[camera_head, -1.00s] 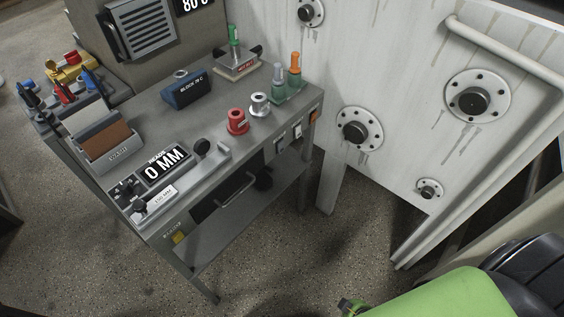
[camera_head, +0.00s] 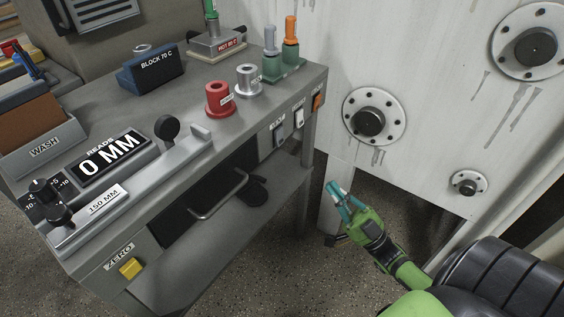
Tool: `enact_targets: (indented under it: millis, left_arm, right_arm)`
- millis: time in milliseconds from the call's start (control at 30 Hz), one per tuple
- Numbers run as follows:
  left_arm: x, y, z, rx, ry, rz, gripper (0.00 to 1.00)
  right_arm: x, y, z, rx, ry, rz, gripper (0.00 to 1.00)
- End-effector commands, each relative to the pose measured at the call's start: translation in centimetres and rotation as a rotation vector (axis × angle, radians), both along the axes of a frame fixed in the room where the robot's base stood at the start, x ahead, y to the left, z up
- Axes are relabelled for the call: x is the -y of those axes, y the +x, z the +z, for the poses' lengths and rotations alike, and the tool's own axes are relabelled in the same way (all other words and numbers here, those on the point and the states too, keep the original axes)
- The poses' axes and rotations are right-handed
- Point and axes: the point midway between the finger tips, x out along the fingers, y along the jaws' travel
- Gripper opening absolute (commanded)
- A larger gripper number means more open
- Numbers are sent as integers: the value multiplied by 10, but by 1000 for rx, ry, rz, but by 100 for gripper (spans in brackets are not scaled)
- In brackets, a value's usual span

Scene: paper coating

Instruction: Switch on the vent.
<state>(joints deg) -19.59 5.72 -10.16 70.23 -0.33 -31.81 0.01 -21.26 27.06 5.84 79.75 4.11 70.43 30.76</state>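The front edge of the grey bench carries a row of small switches near its right corner: a pale rocker (camera_head: 278,134), another pale rocker (camera_head: 299,118) and an orange one (camera_head: 317,101). Small labels sit above them, too small to read surely, so I cannot tell which is the vent's. My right gripper (camera_head: 337,190), with teal fingertips on a green and black wrist, is in free space below and right of the switches, touching nothing. It is seen at a slant, so its opening is unclear. My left gripper is out of view.
The bench top holds a red spool (camera_head: 219,101), a metal spool (camera_head: 248,83), bottles in a green holder (camera_head: 281,65) and a blue block (camera_head: 151,72). A white panel with round flanges (camera_head: 375,117) stands right.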

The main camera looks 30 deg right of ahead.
Motion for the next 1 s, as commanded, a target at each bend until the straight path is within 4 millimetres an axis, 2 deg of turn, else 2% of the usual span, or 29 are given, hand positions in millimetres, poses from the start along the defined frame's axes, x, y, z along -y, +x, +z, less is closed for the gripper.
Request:
enact_targets:
  millis: [367, 567, 667, 1000]
  left_arm:
    - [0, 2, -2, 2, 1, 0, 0]
    - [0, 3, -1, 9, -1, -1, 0]
    - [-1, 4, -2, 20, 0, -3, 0]
    - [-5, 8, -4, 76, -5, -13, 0]
  right_arm:
    - [-1, -4, 6, 34, 2, 19, 0]
    - [-4, 3, 12, 36, 2, 20, 0]
    - [-8, 13, 22, 37, 1, 20, 0]
    - [-30, 65, 67, 38, 2, 19, 0]
